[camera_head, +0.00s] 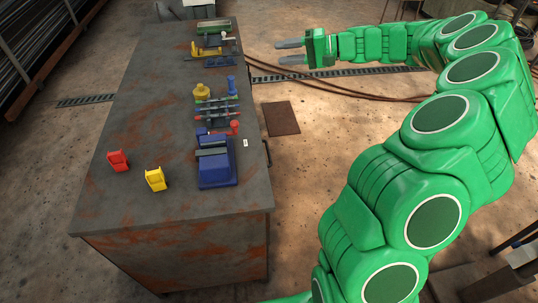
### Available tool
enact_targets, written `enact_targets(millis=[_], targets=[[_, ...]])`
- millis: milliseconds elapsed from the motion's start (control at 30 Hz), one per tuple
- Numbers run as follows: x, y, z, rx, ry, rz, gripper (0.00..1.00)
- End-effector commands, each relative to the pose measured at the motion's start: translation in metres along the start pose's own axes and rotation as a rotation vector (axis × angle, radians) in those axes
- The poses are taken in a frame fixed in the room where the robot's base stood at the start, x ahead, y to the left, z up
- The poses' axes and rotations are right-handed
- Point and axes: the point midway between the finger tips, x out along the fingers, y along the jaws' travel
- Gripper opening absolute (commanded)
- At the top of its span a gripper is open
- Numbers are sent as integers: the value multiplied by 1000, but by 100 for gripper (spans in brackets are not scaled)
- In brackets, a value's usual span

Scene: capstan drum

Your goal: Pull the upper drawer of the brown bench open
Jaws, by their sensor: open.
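The bench (100,190) is a long rust-brown and grey metal block on the left side of the view. Its right side is seen almost edge-on, so the drawer fronts are hidden. A thin dark bar (267,152) sticks out along that right side near the middle; it looks like a handle, but I cannot tell which drawer it belongs to. My gripper (290,52) is at the upper centre, to the right of the bench's far part. Its two grey fingers point left and are apart, with nothing between them. It is clear of the bench and the bar.
On the bench top stand a blue vise (217,165), a red block (118,160), a yellow block (155,179) and several coloured tools and fixtures. Hoses (340,92) and a floor grating (350,72) cross the floor. A brown plate (281,118) lies right of the bench.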

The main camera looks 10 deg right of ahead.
Motion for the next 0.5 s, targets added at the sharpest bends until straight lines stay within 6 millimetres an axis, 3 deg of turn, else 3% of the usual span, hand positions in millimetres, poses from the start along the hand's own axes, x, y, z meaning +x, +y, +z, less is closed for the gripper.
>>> enact_targets(millis=[233,500], targets=[[-17,29,-27,30,73,-31,40],[-3,82,-20,28,70,-29,40]])
